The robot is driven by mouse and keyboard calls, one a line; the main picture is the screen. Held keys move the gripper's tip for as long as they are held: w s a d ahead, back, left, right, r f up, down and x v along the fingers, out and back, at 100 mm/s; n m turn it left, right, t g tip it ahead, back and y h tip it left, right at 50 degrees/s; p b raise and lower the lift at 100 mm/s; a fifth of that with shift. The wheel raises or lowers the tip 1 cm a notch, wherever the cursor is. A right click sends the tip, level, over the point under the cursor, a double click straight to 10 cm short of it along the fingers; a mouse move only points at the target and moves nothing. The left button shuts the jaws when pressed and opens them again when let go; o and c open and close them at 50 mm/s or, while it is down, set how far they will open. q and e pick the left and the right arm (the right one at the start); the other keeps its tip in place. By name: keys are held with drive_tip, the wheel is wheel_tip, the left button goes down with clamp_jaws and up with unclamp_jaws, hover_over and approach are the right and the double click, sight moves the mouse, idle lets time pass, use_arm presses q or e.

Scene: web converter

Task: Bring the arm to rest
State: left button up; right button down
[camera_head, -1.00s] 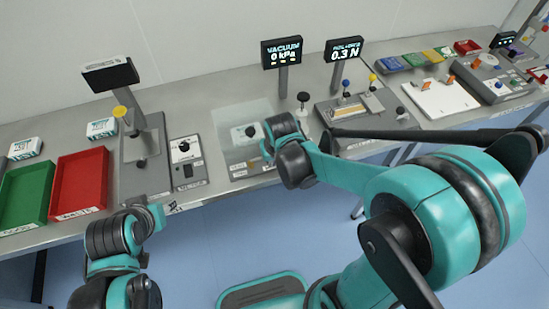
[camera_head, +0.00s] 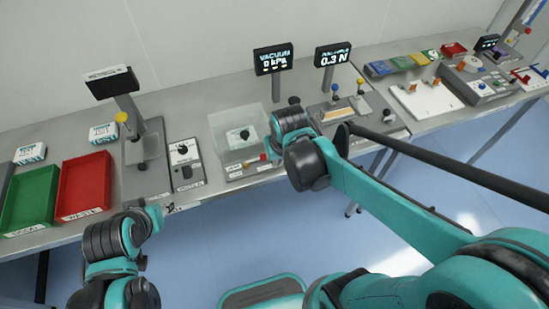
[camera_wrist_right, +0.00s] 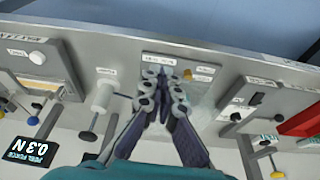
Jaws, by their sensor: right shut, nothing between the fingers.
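My right gripper (camera_wrist_right: 167,74) shows in the right wrist view with its two dark fingers together and nothing between them. It is above the front part of the bench, beside a small yellow knob (camera_wrist_right: 204,76). In the head view my right wrist hides most of this gripper, close to the clear-sided vacuum station (camera_head: 222,128). My left arm is folded at the lower left, in front of the bench edge.
The bench (camera_head: 205,95) carries a red tray (camera_head: 84,185), a green tray (camera_head: 30,197), a vacuum display (camera_head: 273,59), a 0.3 N display (camera_head: 333,54) and a white board (camera_head: 440,103). Posts with knobs stand along it. Open blue floor (camera_head: 225,240) lies in front.

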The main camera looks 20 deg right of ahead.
drive_tip(key=shift+w+r, duration=0.1)
drive_tip(key=s+d+f+t+b, duration=0.2)
drive_tip(key=s+f+t+b, duration=0.1)
drive_tip(key=s+b, duration=0.4)
drive_tip(key=shift+s+d+f+t+b, duration=0.15)
drive_tip(key=shift+s+d+t+b, duration=0.1)
drive_tip(key=shift+s+t+b, duration=0.15)
